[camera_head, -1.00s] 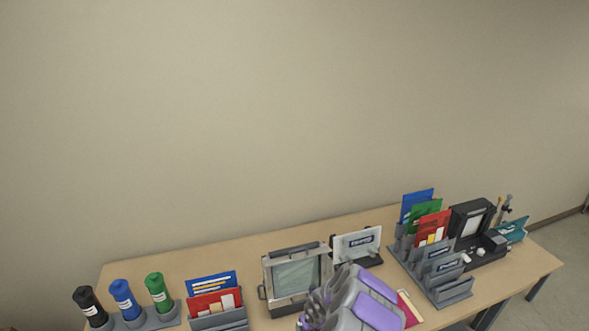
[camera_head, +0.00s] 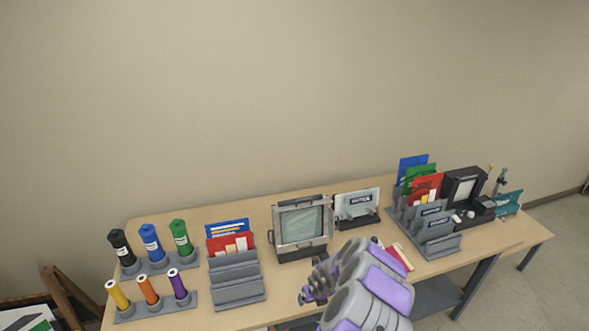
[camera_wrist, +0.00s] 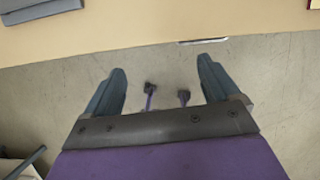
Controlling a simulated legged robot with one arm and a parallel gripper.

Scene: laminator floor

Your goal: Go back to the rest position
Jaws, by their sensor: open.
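My gripper (camera_head: 312,292) is in front of the table's near edge in the head view, at the end of my purple and grey arm. In the wrist view my gripper (camera_wrist: 162,85) shows two blue-grey fingers spread wide apart. The gripper is open and empty. The wooden table (camera_head: 190,215) stands beyond it, and its edge (camera_wrist: 120,30) crosses the top of the wrist view.
On the table stand a framed laminator-like device (camera_head: 301,222), a grey rack with cards (camera_head: 236,280), a second card rack (camera_head: 432,240), and black, blue and green bottles (camera_head: 151,243). A black device (camera_head: 463,188) stands at the right. Open floor (camera_head: 545,285) lies right of the table.

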